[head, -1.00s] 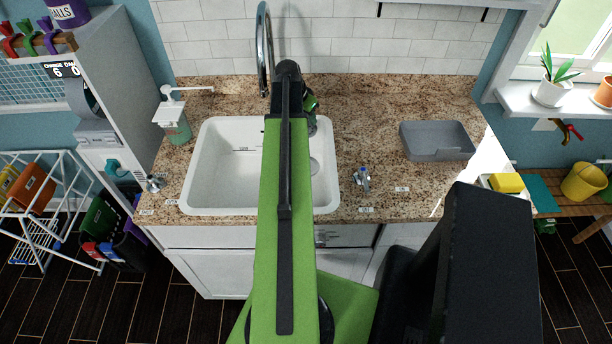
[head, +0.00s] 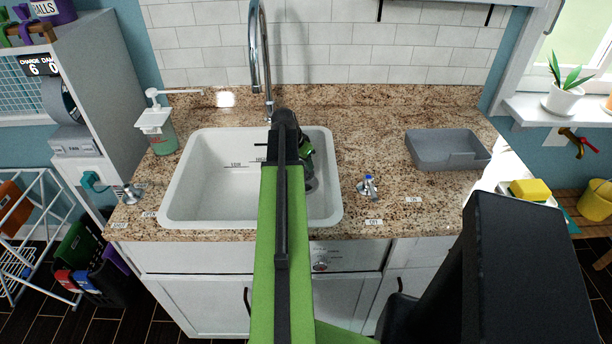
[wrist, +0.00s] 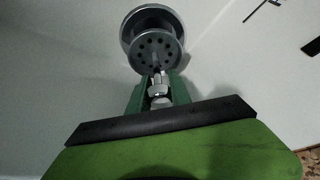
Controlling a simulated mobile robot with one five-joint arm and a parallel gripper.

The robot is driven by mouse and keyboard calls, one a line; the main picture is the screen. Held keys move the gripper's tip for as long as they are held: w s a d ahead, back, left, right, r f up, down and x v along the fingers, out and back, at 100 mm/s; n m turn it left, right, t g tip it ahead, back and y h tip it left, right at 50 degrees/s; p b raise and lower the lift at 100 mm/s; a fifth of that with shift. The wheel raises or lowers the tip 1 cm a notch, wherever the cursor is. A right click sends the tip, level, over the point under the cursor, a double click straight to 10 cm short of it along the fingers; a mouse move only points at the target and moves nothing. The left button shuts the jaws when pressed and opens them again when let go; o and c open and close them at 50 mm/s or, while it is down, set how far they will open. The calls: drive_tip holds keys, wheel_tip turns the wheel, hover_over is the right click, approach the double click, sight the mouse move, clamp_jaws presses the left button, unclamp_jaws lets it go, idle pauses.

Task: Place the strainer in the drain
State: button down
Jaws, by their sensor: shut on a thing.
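The strainer (wrist: 156,54) is a round metal disc with a ring of holes and a stem. My gripper (wrist: 158,88) is shut on its stem, between green fingers. The drain (wrist: 140,20) shows as a dark opening with a metal rim, just beyond the strainer in the wrist view and partly covered by it. Whether strainer and rim touch, I cannot tell. In the head view my gripper (head: 305,150) is inside the white sink (head: 205,185), at its right part; my arm hides much of it.
A chrome faucet (head: 262,60) rises behind the sink, close to my arm. A soap dispenser (head: 158,128) stands at left. A grey tray (head: 448,150) and a small blue-topped fixture (head: 368,186) are on the counter at right. The sink's left part is clear.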

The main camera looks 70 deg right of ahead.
sight(305, 172)
drive_tip(key=shift+f+b, duration=1.7)
drive_tip(key=shift+f, duration=0.25)
drive_tip(key=c, duration=1.2)
unclamp_jaws()
drive_tip(key=shift+r, duration=0.1)
drive_tip(key=shift+r+p, duration=0.3)
drive_tip(key=shift+p, duration=0.1)
drive_tip(key=p+v, duration=1)
drive_tip(key=v, duration=0.1)
drive_tip(key=shift+w+a+r+p, duration=0.1)
drive_tip(key=shift+a+r+p, duration=0.1)
drive_tip(key=shift+r+p, duration=0.2)
drive_tip(key=shift+f, duration=0.1)
